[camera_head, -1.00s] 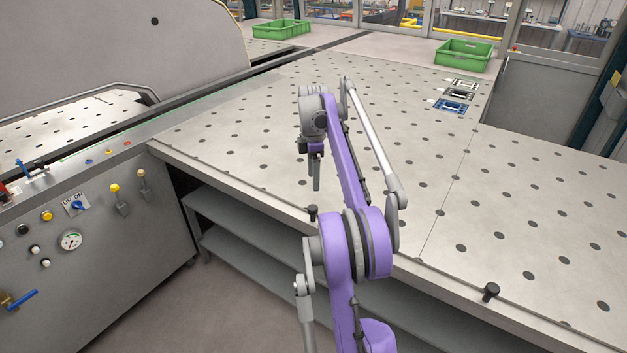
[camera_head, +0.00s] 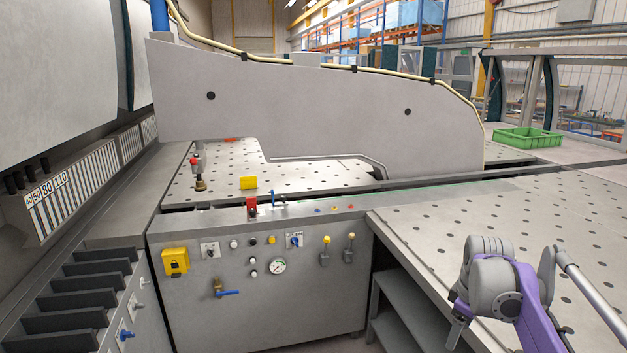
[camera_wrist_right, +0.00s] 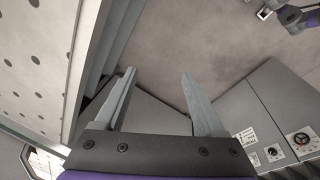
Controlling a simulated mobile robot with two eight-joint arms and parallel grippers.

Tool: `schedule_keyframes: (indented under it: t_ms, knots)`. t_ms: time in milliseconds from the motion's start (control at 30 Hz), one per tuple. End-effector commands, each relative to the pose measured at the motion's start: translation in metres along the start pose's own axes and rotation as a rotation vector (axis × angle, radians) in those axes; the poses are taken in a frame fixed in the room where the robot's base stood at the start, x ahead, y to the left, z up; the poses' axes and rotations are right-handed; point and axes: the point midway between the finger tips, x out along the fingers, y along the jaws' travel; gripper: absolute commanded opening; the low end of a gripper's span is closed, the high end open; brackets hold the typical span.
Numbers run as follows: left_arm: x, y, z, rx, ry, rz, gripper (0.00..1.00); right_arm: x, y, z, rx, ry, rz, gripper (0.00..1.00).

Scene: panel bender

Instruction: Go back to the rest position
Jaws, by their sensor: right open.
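My right gripper (camera_head: 457,328) shows at the lower right of the head view, at the end of a grey and purple arm, above the near left edge of the perforated table (camera_head: 440,225). In the right wrist view my right gripper (camera_wrist_right: 160,95) has its two grey fingers wide apart, with nothing between them. They are over the floor, beside the table edge. A small purple and grey arm part (camera_wrist_right: 285,14) of mine is cut off at the top right of that view. Whether it is my left gripper, and its state, is unclear.
The control panel front (camera_head: 330,305) stands left of the table, with a gauge, buttons and blue levers. A big grey machine arm (camera_head: 310,105) spans behind it. A green crate (camera_head: 527,139) is at the far right. Open floor (camera_wrist_right: 215,40) shows below the right gripper.

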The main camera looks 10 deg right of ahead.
Motion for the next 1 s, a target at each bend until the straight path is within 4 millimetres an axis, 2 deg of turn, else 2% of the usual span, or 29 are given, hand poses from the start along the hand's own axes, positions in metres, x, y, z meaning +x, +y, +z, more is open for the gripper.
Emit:
schedule_keyframes:
  t_ms: [33, 233, 400, 500, 600, 700, 1000]
  knots:
    - [0.000, 0.000, 0.000, 0.000, 0.000, 0.000, 0.72, 0.001, -0.031, -0.008, 0.028, 0.022, 0.015, 0.72]
    - [0.000, 0.000, 0.000, 0.000, 0.000, 0.000, 0.72, 0.015, -0.139, -0.018, 0.203, 0.129, 0.059, 0.72]
    - [0.000, 0.000, 0.000, 0.000, 0.000, 0.000, 0.72, 0.040, -0.225, -0.004, 0.349, 0.238, 0.055, 0.72]
    - [0.000, 0.000, 0.000, 0.000, 0.000, 0.000, 0.72, 0.057, -0.264, 0.008, 0.424, 0.294, 0.039, 0.72]
    - [0.000, 0.000, 0.000, 0.000, 0.000, 0.000, 0.72, 0.071, -0.290, 0.018, 0.480, 0.335, 0.021, 0.72]
    - [0.000, 0.000, 0.000, 0.000, 0.000, 0.000, 0.72, 0.079, -0.304, 0.024, 0.517, 0.360, 0.008, 0.72]
    - [0.000, 0.000, 0.000, 0.000, 0.000, 0.000, 0.72, 0.083, -0.310, 0.026, 0.538, 0.370, 0.001, 0.72]
